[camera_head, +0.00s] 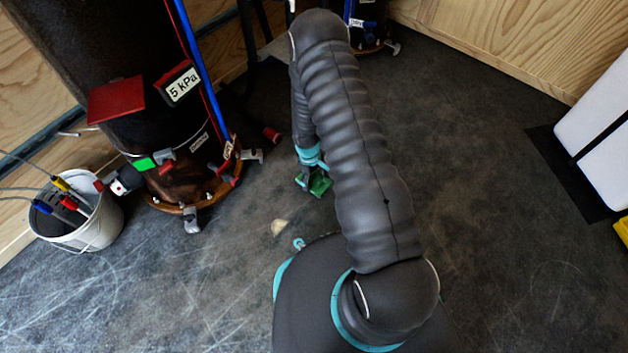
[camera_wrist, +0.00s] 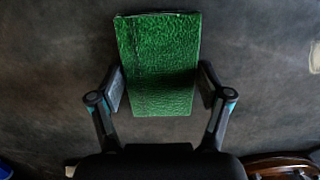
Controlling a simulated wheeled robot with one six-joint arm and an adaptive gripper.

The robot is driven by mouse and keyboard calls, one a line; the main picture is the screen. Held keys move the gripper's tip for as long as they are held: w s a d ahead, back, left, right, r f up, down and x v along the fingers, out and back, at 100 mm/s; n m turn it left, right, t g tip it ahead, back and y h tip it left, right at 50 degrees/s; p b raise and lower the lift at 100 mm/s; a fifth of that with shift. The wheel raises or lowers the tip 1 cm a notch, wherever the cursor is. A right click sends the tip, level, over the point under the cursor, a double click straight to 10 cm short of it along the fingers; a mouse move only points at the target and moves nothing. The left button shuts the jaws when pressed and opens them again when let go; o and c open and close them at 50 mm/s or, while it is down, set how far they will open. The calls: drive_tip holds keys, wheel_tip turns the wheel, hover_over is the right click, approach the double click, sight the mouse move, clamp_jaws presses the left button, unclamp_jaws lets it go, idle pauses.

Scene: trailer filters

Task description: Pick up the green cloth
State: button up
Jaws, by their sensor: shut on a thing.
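The green cloth (camera_wrist: 158,55) is a flat, textured rectangle in the middle of the wrist view, with a crease across it. My gripper (camera_wrist: 161,88) has one finger on each side of the cloth's lower half and is shut on it. In the head view, the cloth (camera_head: 320,186) shows as a small green patch at the tip of my gripper (camera_head: 311,179), low over the dark floor. My arm hides part of the gripper there. I cannot tell whether the cloth touches the floor.
A large dark cylinder with a "5 kPa" label (camera_head: 183,86) stands at left, with a bucket (camera_head: 83,236) of cables beside it. A small pale object (camera_head: 279,227) lies on the floor. White containers (camera_head: 597,125) stand at right.

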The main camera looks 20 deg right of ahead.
sight(315, 181)
drive_tip(key=shift+r, duration=0.6)
wheel_tip(315, 181, up, 3)
drive_tip(key=shift+f+p, duration=0.1)
drive_tip(key=shift+p, duration=0.4)
drive_tip(key=s+d+r+p, duration=0.1)
drive_tip(key=s+d+r, duration=0.5)
drive_tip(key=d, duration=0.4)
drive_tip(key=shift+r, duration=0.45)
